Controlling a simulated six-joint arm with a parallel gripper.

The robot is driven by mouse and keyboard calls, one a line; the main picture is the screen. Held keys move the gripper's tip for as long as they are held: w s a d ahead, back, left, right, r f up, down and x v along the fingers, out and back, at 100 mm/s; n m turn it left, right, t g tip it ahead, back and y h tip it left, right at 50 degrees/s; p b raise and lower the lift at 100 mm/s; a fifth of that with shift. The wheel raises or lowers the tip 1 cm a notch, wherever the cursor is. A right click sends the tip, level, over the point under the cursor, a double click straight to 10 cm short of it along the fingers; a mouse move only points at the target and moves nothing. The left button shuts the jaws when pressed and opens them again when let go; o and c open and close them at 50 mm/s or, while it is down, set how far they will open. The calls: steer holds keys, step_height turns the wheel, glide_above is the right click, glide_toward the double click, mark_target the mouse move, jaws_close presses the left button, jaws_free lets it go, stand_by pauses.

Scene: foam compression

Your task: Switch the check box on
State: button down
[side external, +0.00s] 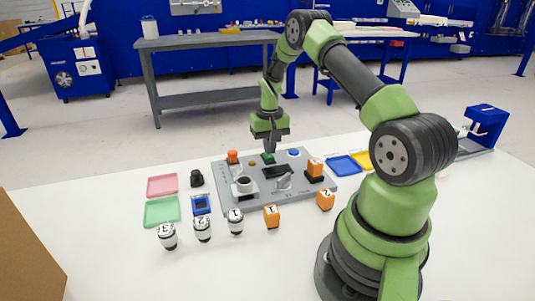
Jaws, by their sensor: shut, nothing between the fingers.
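A grey control panel (228,189) lies on the white table and carries several buttons and fittings; it may be the check box, but I cannot read its labels. A green button (268,159) sits near the panel's back edge. My gripper (270,151) points down, fingers shut and empty, right at or just above this green button. I cannot tell whether the fingertips touch it. A blue button (293,153) is to its right and an orange knob (232,156) to its left. A dark display (276,171) lies just in front of the fingers.
Several numbered black-and-white cylinders (202,229) and orange blocks (271,216) stand in front of the panel. Pink (162,186) and green (161,211) trays lie left, blue (343,165) and yellow trays right. A blue device (487,122) stands at the right back. A brown board (28,255) edges the left front.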

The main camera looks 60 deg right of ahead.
steer(key=shift+f, duration=0.75)
steer(key=shift+r, duration=3.55)
